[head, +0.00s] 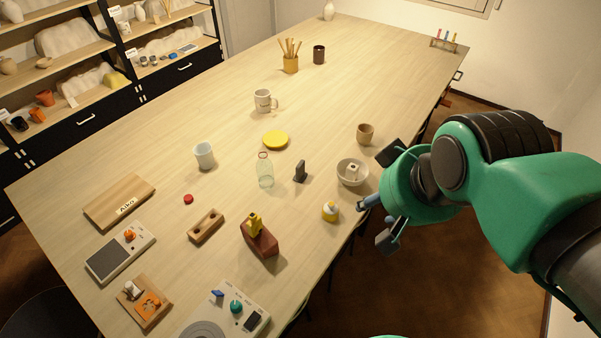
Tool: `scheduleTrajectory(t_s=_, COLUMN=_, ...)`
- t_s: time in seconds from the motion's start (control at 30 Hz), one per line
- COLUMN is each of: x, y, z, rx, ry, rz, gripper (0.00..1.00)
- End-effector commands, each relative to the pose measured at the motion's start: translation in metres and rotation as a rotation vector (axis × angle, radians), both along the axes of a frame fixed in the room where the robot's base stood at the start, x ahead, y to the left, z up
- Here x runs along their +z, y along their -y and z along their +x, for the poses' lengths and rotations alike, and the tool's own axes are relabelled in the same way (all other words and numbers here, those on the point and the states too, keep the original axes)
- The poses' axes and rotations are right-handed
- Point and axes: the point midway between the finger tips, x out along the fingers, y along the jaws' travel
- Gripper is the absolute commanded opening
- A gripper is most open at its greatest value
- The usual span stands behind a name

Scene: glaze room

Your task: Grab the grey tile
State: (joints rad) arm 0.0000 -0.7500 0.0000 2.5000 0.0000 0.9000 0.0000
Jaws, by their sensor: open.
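A small dark grey piece (300,171) stands upright near the middle of the table; it looks like the grey tile, though its exact form is too small to tell. It stands between a clear glass bottle (265,171) on its left and a pale bowl (352,172) on its right. My gripper (388,197) is at the table's right edge, to the right of the bowl and apart from the grey piece. Its dark fingers are spread wide, with nothing seen between them.
A reddish-brown block with a yellow top (259,240) is in front. The far table (370,75) is mostly clear.

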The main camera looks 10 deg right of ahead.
Motion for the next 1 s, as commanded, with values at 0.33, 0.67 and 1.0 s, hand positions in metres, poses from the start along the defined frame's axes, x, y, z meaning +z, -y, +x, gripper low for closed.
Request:
scheduleTrajectory(t_s=0.33, x=0.008, y=-0.002, z=0.022, rx=-0.026, ry=-0.026, rz=0.016, gripper=0.43)
scheduleTrajectory(t_s=0.67, x=0.018, y=-0.008, z=0.091, rx=-0.111, ry=-0.104, rz=0.061, gripper=0.43)
scheduleTrajectory(t_s=1.0, x=0.009, y=-0.019, z=0.175, rx=-0.216, ry=-0.192, rz=0.103, gripper=0.43)
